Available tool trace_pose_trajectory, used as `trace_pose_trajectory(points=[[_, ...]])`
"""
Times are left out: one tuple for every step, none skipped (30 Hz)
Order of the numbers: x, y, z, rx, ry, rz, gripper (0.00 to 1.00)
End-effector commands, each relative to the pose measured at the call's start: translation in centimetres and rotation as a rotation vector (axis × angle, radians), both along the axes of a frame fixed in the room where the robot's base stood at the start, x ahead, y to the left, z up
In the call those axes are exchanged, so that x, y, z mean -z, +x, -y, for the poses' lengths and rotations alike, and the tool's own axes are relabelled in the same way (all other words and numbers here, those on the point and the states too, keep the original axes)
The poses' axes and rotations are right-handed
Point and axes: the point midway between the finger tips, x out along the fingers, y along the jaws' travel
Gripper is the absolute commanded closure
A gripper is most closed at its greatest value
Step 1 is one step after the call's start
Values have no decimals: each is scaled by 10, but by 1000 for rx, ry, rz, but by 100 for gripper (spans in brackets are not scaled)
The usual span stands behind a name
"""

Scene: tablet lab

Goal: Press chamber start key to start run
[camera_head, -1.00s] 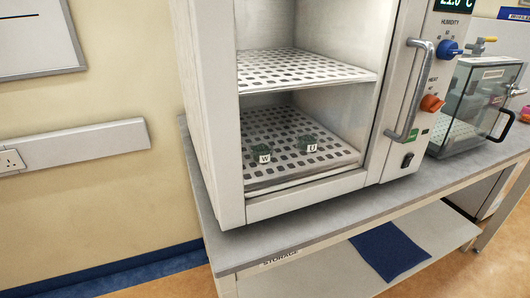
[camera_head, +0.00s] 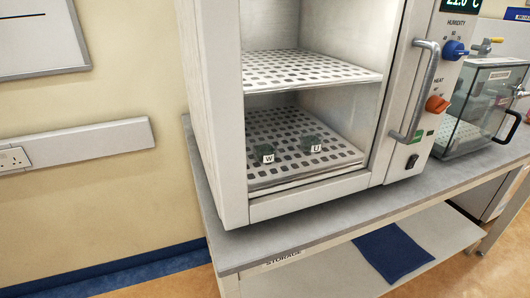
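The chamber (camera_head: 232,190) is a white cabinet on a grey bench, with perforated shelves. A display (camera_head: 461,5) at the top reads about 22 °C and is partly cut off. I cannot tell which control is the start key. Two small dark items tagged W (camera_head: 265,153) and U (camera_head: 313,145) sit on the lower shelf. My gripper is not in view.
A clear-walled box (camera_head: 478,100) with a black handle stands on the bench (camera_head: 330,222) to the right. A blue cloth (camera_head: 392,252) lies on the lower shelf. A wall socket strip (camera_head: 80,145) is at left. The floor at front left is clear.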

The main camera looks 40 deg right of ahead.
Motion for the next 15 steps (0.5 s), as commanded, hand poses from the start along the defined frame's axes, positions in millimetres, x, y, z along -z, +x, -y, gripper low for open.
trace_pose_trajectory(points=[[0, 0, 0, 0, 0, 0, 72], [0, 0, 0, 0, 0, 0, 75], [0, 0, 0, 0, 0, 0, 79], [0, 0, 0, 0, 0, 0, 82], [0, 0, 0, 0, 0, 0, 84], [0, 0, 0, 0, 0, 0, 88], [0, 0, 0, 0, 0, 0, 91], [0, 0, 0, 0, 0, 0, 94], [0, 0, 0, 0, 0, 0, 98], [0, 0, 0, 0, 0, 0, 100], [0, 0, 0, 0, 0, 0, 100], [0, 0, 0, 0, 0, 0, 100], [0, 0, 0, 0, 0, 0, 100], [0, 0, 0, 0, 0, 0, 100], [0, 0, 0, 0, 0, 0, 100]])
